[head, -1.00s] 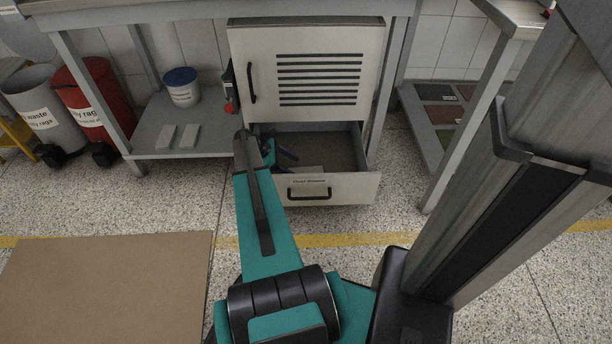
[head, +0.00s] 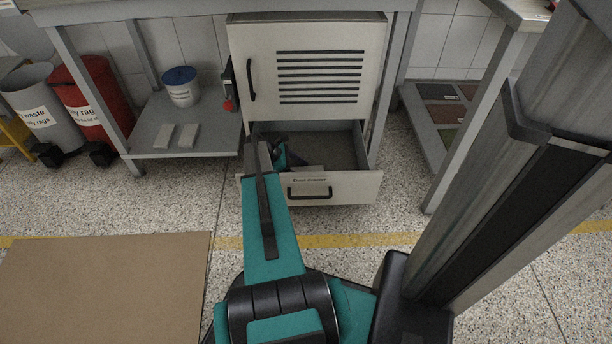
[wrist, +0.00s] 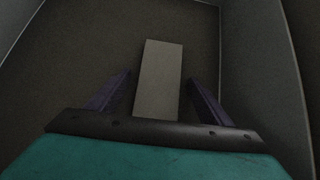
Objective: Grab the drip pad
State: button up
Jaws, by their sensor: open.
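A flat, pale grey rectangular pad (wrist: 161,65), which looks like the drip pad, lies on the dark floor of the open drawer (head: 345,188). In the head view only a pale sliver of it (head: 312,168) shows behind the drawer front. My gripper (wrist: 160,80) is open above it, one finger on each side of the pad, with gaps left and right. The pad's near end is hidden behind the gripper body. In the head view my gripper (head: 288,156) is inside the drawer at its left part, partly hidden by my arm.
The drawer walls stand close around my gripper, with the cabinet door (head: 318,70) above. Two grey blocks (head: 176,136) and a white tub (head: 182,88) sit on the left shelf. Coloured mats (head: 446,112) lie on the right shelf. A brown board (head: 105,290) lies on the floor.

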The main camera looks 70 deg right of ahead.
dwell(0.4)
jog(key=c, duration=1.1)
jog(key=shift+r, duration=0.2)
notch_tip(320, 180, up, 10)
jog(key=p, duration=0.4)
jog(key=shift+f, duration=0.15)
